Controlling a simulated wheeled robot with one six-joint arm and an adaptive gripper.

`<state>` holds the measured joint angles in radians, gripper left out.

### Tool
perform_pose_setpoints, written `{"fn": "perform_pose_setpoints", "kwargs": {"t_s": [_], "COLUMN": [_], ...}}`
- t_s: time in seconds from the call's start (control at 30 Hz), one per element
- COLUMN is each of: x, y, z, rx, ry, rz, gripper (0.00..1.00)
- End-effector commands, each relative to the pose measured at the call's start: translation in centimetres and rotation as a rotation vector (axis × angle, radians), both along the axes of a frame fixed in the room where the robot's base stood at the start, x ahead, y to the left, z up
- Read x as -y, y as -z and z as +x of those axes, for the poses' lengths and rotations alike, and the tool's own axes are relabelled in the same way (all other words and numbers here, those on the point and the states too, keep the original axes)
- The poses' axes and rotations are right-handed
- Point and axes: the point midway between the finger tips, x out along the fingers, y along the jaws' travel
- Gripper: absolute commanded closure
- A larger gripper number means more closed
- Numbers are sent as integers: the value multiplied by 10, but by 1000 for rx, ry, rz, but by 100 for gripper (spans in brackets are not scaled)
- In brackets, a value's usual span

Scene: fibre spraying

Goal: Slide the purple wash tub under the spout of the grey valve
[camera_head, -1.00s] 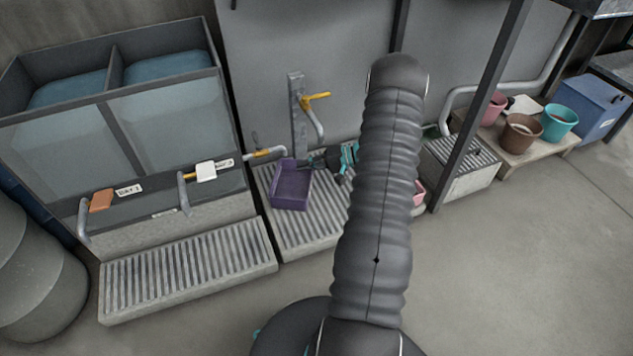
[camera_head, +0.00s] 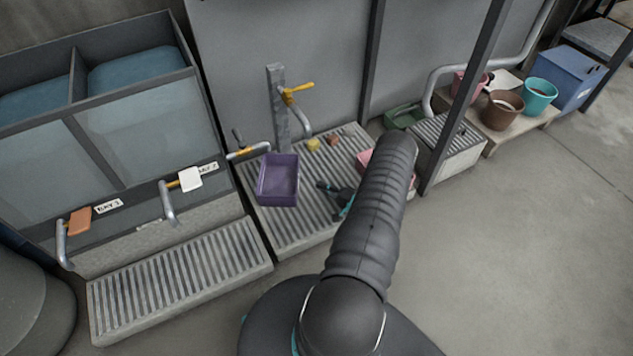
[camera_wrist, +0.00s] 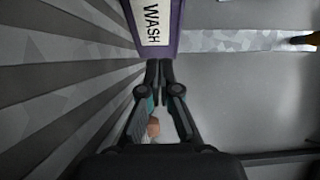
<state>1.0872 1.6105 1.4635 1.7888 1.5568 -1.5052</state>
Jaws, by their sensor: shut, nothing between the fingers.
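The purple wash tub (camera_head: 278,183) stands upright on the slatted grate beside the wall. In the wrist view its purple wall with a WASH label (camera_wrist: 155,20) is just ahead of the fingertips. The grey-handled valve (camera_head: 238,140) is at the tub's back left. Its spout (camera_head: 264,148) ends by the tub's back-left rim; I cannot tell whether it is over the opening. My gripper (camera_head: 321,186) is shut and empty to the right of the tub, with a small gap showing in the head view. It also shows in the wrist view (camera_wrist: 158,65).
A post (camera_head: 277,100) with a yellow-handled tap (camera_head: 295,92) stands behind the tub. A yellow block (camera_head: 313,144) and a brown block (camera_head: 333,140) lie on the grate (camera_head: 290,232). Orange (camera_head: 80,220) and white (camera_head: 190,179) handled valves are at left.

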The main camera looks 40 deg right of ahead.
Motion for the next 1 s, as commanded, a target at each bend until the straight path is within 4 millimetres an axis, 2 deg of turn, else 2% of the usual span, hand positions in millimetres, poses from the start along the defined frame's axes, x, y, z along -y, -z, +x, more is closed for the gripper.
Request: {"fn": "perform_pose_setpoints", "kwargs": {"t_s": [0.3, 0.5, 0.7, 1.0], "x": [-10, -16, -19, -19], "y": [0, 0, 0, 0], "z": [49, 71, 79, 78], "rx": [-1, 0, 0, -1], "ry": [6, 7, 4, 6], "rz": [-1, -1, 1, 1], "gripper": [100, 100, 100, 100]}}
